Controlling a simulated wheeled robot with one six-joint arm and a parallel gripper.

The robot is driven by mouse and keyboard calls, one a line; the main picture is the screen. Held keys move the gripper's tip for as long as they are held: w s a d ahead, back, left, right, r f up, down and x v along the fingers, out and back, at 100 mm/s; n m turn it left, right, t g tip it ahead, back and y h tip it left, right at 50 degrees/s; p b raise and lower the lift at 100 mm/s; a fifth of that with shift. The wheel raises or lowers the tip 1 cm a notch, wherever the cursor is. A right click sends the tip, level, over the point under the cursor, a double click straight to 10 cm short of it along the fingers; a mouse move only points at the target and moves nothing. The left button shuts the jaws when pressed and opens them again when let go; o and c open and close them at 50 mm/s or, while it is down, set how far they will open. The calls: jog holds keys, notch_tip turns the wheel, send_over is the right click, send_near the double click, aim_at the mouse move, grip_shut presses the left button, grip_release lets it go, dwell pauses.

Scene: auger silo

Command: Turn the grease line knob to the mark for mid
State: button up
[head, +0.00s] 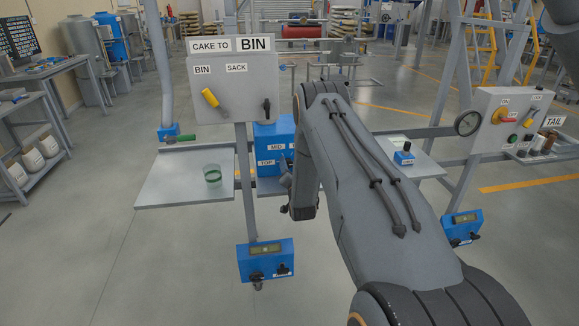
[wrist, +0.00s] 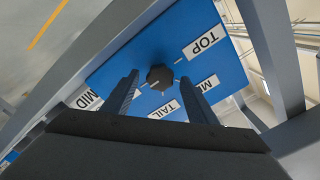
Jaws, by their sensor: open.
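A dark, many-sided knob (wrist: 160,78) sits on a blue panel (wrist: 130,60) in the wrist view. White labels lie around it, seen upside down: TOP, TAIL, MID and one partly hidden label starting with M. Short white marks show near the knob; I cannot tell which one it points at. My gripper (wrist: 159,75) is open, with one finger on each side of the knob and gaps visible. I cannot tell whether the fingertips reach past its face. In the head view the blue panel (head: 265,135) with MID and TOP labels is partly hidden behind my arm.
A grey CAKE TO BIN box (head: 228,85) with a yellow lever stands left of the panel. A grey shelf (head: 170,185) holds a green-ringed glass (head: 212,174). A blue meter box (head: 265,262) hangs below. Grey frame posts stand close beside the panel.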

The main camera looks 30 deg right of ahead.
jog(key=shift+w+d, duration=0.1)
jog(key=shift+w, duration=0.3)
jog(key=shift+c, duration=0.3)
jog(key=c, duration=1)
